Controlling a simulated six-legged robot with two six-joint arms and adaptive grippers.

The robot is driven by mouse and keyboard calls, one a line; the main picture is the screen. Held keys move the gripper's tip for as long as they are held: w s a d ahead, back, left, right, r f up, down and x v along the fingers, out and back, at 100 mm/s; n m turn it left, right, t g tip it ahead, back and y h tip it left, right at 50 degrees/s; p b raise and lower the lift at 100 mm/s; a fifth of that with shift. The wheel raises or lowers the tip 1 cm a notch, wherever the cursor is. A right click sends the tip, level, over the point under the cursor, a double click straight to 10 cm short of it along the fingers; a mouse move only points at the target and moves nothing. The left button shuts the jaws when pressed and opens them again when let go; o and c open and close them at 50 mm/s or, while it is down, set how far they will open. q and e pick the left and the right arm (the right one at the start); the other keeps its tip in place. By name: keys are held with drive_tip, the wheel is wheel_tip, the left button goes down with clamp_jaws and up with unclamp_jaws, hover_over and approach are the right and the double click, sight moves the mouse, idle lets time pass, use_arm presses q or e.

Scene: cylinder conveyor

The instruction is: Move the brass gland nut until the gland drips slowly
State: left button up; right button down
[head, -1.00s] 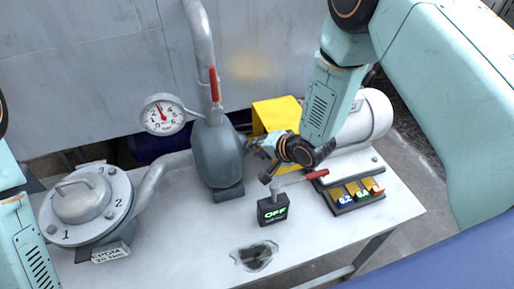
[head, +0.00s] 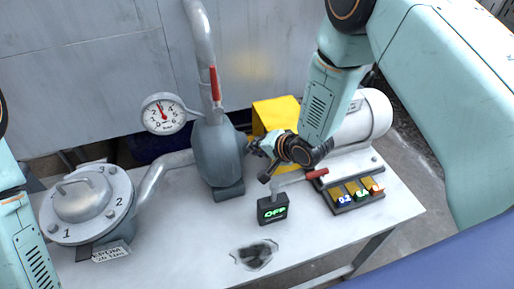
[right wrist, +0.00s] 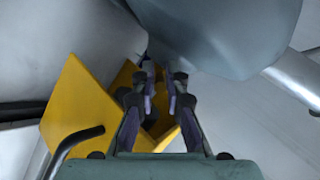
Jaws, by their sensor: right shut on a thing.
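My right gripper (head: 258,147) is at the right side of the grey pump body (head: 219,158), between it and the yellow guard (head: 277,115). In the right wrist view its fingers (right wrist: 158,85) are closed in at the shaft side of the pump. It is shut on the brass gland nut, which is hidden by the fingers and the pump. I cannot make out any drip. My left gripper is out of view; only part of my left arm shows at the left edge.
A pressure gauge (head: 164,113) stands left of the pump, near a red-handled pipe. A black box (head: 272,209) reads OFF. A motor (head: 366,118), several coloured tags and a round lidded vessel (head: 86,204) share the white table (head: 185,238). A dark wet patch (head: 255,254) lies in front.

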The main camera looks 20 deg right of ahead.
drive_tip(key=shift+w+r, duration=0.1)
drive_tip(key=shift+f+t+b, duration=0.4)
drive_tip(key=shift+b, duration=0.25)
drive_tip(key=shift+s+d+f+t+b, duration=0.1)
drive_tip(key=shift+s+t+b, duration=0.15)
drive_tip(key=shift+t+b, duration=0.2)
drive_tip(key=c, duration=1.8)
unclamp_jaws()
drive_tip(key=shift+o, duration=0.7)
